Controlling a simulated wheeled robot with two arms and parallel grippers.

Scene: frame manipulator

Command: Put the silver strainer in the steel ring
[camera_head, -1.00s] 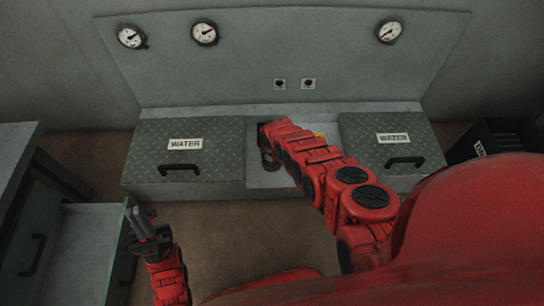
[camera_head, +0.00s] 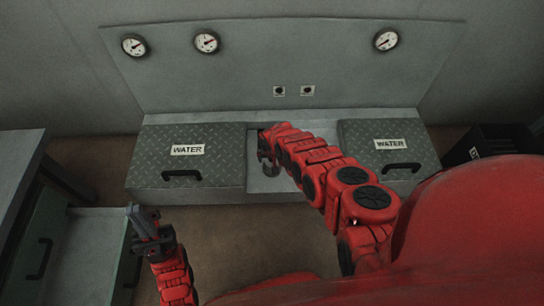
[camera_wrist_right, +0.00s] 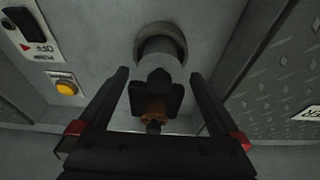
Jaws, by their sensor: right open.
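In the right wrist view, a grey steel ring (camera_wrist_right: 160,32) is set in the pale panel at top centre. A pale silver cylinder, likely the strainer (camera_wrist_right: 161,64), sits at the ring's opening, with a dark flanged part and a brown-orange part (camera_wrist_right: 155,108) below it. How deep it sits cannot be told. My right gripper (camera_wrist_right: 159,76) is open, its two dark fingers on either side of this piece with gaps visible. In the head view my right gripper (camera_head: 266,148) is at the recess between the two boxes. My left gripper (camera_head: 143,222) is low at left, seemingly empty.
Two "WATER" boxes (camera_head: 187,165) (camera_head: 392,150) flank the recess. An open drawer (camera_head: 90,250) stands at left, a dark crate (camera_head: 490,145) at right. The wrist view shows a yellow button (camera_wrist_right: 67,88) on the panel. Floor between is clear.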

